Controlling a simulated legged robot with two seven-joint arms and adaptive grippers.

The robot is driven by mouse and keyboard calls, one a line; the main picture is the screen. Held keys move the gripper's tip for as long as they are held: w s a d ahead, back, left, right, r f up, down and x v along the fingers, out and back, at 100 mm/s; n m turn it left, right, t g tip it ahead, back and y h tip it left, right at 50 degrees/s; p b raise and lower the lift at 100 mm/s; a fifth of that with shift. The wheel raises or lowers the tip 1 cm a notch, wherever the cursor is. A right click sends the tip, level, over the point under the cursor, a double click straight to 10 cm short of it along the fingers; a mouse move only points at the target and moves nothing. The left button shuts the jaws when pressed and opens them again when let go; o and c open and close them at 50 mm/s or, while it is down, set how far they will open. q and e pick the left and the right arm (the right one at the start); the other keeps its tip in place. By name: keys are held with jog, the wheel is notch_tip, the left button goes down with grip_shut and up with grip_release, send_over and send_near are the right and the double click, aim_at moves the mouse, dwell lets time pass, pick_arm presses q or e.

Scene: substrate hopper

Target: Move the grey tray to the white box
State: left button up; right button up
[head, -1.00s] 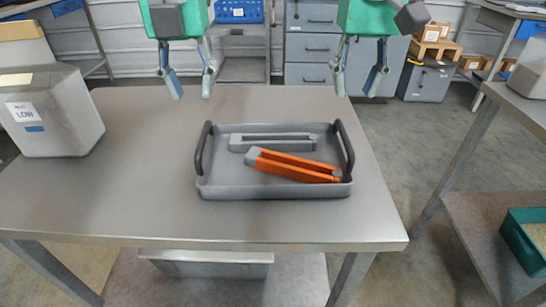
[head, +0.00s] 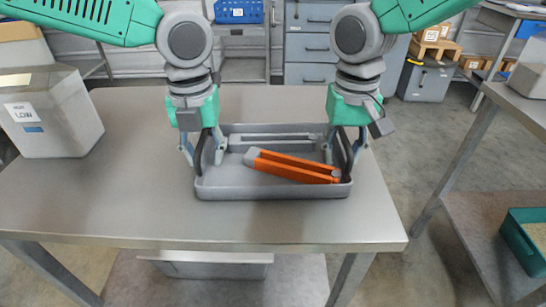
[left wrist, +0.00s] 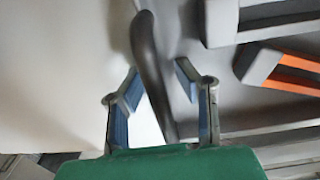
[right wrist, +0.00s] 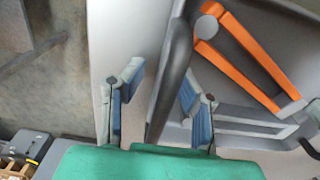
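The grey tray (head: 225,189) lies flat on the metal table, with a dark upright handle at each end. It holds an orange-and-grey tool (head: 290,165) and a grey tool (head: 285,138). My left gripper (head: 203,158) is open, its fingers on either side of the left handle (left wrist: 147,50). My right gripper (head: 343,158) is open, its fingers on either side of the right handle (right wrist: 178,65). Both wrist views show gaps between fingers and handles. A pale grey-white box (head: 65,120) labelled LOW stands at the table's left; no other white box is clear.
The metal table (head: 130,205) is bare between the LOW box and the tray and along its front. Another table (head: 500,205) stands at the right with a green bin (head: 523,245) on its lower shelf. Drawers (head: 308,45) stand behind.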

aim_at(201, 136)
pick_arm(q)
grip_shut()
pick_arm(e)
grip_shut()
pick_arm(q)
jog(key=shift+r, duration=0.1)
